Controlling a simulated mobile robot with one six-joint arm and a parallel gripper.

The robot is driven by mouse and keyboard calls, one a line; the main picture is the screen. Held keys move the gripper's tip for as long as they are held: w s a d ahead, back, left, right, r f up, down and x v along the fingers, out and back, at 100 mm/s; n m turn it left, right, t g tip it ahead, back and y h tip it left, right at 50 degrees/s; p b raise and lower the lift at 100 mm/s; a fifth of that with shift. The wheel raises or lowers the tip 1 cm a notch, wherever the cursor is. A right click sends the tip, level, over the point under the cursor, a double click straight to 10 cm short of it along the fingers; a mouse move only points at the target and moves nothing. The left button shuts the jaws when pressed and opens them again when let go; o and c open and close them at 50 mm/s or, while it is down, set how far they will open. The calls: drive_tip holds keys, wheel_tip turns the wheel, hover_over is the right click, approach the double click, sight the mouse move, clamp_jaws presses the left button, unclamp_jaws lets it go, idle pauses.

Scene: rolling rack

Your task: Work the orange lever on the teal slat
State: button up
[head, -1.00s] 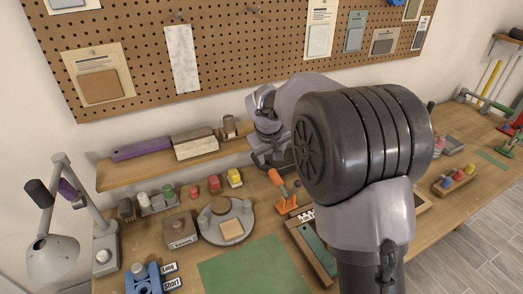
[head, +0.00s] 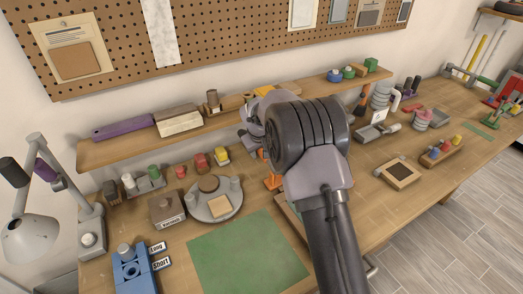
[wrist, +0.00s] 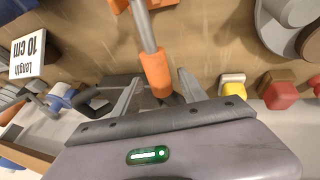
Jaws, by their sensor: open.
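The orange lever's grip (wrist: 155,72) shows in the wrist view on a grey shaft (wrist: 142,28), with part of its orange base at the top edge. In the head view its orange base (head: 272,182) shows just left of my arm. My gripper (wrist: 158,78) is open, one finger on each side of the grip in the picture. I cannot tell whether either finger touches it. The teal slat is not clearly visible now; my arm covers that part of the bench in the head view.
A round grey tray (head: 228,207) and a green mat (head: 245,255) lie left of my arm. A wooden shelf (head: 105,155) runs along the wall behind. In the wrist view, a yellow-topped block (wrist: 234,88) and a red block (wrist: 281,95) stand right of the lever.

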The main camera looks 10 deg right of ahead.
clamp_jaws()
idle(1.3)
